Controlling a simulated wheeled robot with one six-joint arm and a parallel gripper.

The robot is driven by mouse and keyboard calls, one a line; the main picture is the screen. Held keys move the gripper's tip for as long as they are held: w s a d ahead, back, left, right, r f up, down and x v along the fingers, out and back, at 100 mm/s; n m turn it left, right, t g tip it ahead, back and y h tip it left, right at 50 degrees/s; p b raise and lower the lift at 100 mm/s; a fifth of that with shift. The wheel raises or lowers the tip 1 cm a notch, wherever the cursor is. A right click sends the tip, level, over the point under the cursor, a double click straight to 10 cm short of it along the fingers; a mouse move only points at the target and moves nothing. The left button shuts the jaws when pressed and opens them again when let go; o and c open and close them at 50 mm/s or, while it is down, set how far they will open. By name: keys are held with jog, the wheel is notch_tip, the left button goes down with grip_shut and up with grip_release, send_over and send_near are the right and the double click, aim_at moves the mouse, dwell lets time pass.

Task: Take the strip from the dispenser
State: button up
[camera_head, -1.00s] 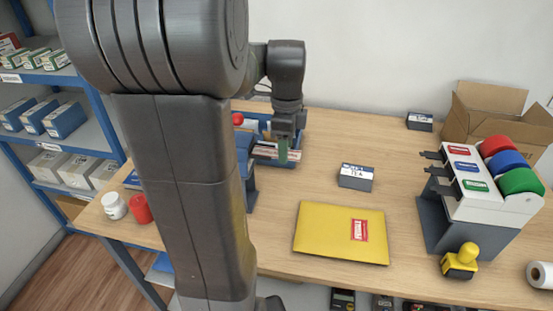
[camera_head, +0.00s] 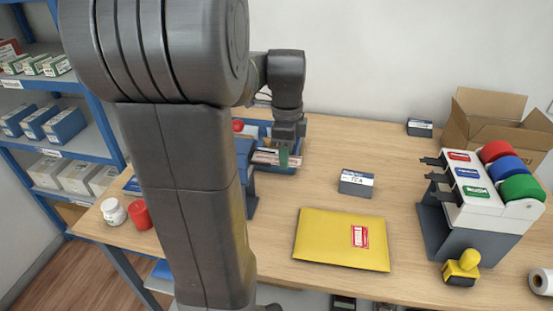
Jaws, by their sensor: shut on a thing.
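My gripper (camera_head: 284,152) is at the back left of the counter, over the blue tray (camera_head: 289,169). The dispenser (camera_head: 466,212) stands at the right of the counter, well away from my gripper. It is white on a dark stand, with red, blue and green rolls, and red, blue and green labels on its face. Dark prongs stick out on its left side.
A yellow envelope (camera_head: 328,243) with a red label lies mid-counter. A dark box (camera_head: 356,184) stands behind it. A yellow stamp (camera_head: 462,268) and a cardboard box (camera_head: 481,124) are at right. My arm hides part of the left counter, where a red pot (camera_head: 141,215) stands.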

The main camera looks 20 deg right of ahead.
jog(key=shift+s+d+r+p, duration=0.15)
jog(key=shift+d+r+p, duration=0.1)
jog(key=shift+r+p, duration=0.5)
jog(key=shift+s+d+r+p, duration=0.15)
jog(key=shift+d+r+p, duration=0.1)
jog(key=shift+r+p, duration=0.45)
jog(key=shift+r, duration=0.15)
notch_tip(320, 180, up, 9)
jog(key=a+p, duration=0.1)
jog(key=p, duration=0.5)
jog(key=shift+w, duration=0.3)
jog(key=shift+f, duration=0.2)
